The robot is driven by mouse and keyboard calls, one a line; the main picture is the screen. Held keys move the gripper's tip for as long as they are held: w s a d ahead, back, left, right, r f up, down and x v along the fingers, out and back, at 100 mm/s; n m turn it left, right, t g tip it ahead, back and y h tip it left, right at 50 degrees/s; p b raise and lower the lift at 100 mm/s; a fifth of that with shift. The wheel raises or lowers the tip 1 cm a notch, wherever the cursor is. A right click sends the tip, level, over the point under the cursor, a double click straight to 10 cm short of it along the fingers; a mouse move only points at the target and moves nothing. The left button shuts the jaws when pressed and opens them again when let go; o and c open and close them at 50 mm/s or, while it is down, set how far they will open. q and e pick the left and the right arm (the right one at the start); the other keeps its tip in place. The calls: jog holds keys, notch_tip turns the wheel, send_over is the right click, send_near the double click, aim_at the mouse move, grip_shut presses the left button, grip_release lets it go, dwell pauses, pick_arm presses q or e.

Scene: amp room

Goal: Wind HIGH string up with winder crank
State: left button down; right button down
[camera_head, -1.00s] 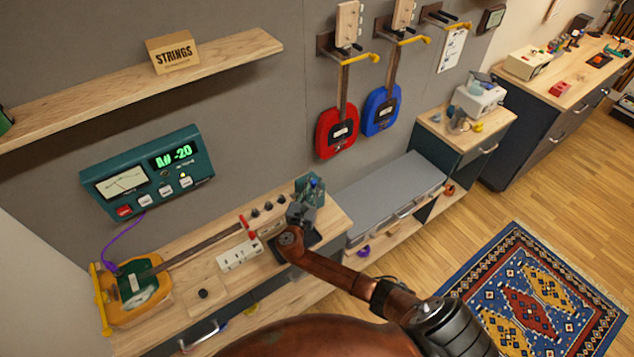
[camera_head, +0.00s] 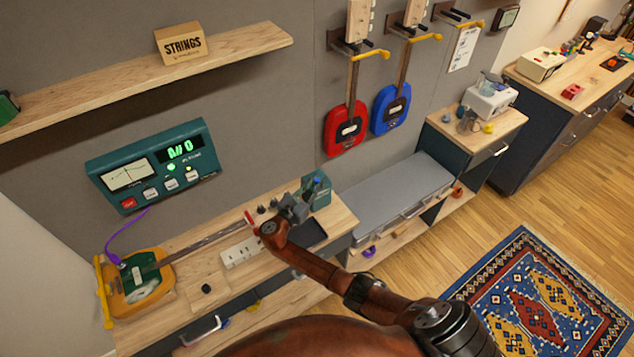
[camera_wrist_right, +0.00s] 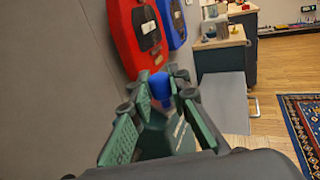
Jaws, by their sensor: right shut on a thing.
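The teal winder (camera_head: 322,190) stands at the right end of the bench, with pale lettering in the right wrist view (camera_wrist_right: 180,134). My right gripper (camera_head: 302,200) is shut on its blue crank knob (camera_wrist_right: 160,86), which shows between the green-padded fingers. The rest of the crank is mostly hidden. A yellow and green guitar (camera_head: 140,285) lies on the bench, its neck running towards the winder. A purple cable joins it to the teal tuner (camera_head: 152,165) on the wall. The tuner's readout ends in 0 and its needle is near the middle. My left gripper is out of view.
A red-tipped part (camera_head: 249,222), dark knobs and a white switch strip (camera_head: 240,252) sit near my right gripper. Red (camera_head: 345,130) and blue (camera_head: 390,108) guitars hang behind. A grey-topped bench (camera_head: 395,195) stands to the right. The rug area is clear.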

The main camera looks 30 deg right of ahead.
jog(key=c, duration=1.8)
grip_release()
jog(key=shift+w, duration=0.1)
jog(key=v, duration=1.2)
jog(key=shift+r, duration=0.1)
